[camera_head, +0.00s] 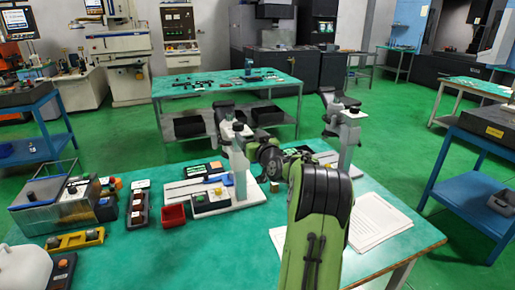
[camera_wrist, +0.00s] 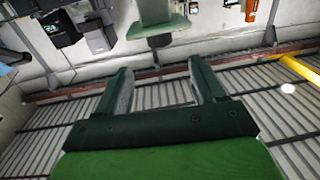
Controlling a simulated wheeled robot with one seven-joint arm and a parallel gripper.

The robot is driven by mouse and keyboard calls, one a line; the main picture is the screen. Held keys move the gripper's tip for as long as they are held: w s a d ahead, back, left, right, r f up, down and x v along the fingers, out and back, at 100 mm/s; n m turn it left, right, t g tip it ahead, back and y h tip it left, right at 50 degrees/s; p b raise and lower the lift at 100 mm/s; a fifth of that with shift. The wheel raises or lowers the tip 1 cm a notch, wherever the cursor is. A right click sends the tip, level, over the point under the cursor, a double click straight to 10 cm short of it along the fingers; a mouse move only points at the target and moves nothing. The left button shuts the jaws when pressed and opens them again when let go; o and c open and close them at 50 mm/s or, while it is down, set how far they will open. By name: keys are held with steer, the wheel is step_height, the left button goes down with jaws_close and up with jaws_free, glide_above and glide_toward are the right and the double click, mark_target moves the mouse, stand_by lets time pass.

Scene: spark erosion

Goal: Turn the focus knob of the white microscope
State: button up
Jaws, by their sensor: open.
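Two pale microscopes stand on the green-topped table in the head view. One microscope (camera_head: 239,164) is left of my arm, with a dark upper part and a white base. The other microscope (camera_head: 349,137) stands behind my arm to the right, its lower part partly hidden. I cannot make out a focus knob clearly on either. My arm reaches towards the left microscope, and its gripper is not clear there. In the wrist view my gripper (camera_wrist: 160,70) has its fingers apart with nothing between them.
White papers (camera_head: 379,219) lie to the right. Another workbench (camera_head: 226,85) stands behind, across open green floor.

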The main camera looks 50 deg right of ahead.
steer(key=v, duration=0.5)
steer(key=shift+s+a+b, duration=0.15)
steer(key=shift+s+b, duration=0.2)
steer(key=a+r+n+g+y+p, duration=0.1)
steer(key=a+n+g+y+p, duration=0.15)
steer(key=a, duration=1.25)
steer(key=a+r+n+g+y+p, duration=0.1)
steer(key=a+r+n+g+y, duration=0.2)
steer(key=a, duration=1.1)
steer(key=s+a+f+g+y+p, duration=0.1)
steer(key=s+a+f+g, duration=0.1)
steer(key=s+a, duration=0.4)
steer(key=s+a+f+g+y+p, duration=0.1)
steer(key=s+a, duration=0.4)
steer(key=s, duration=1.2)
step_height(320, 180, down, 2)
steer(key=shift+s+a+f+g+p, duration=0.2)
steer(key=shift+s+a+g+p, duration=0.3)
steer(key=shift+g, duration=0.65)
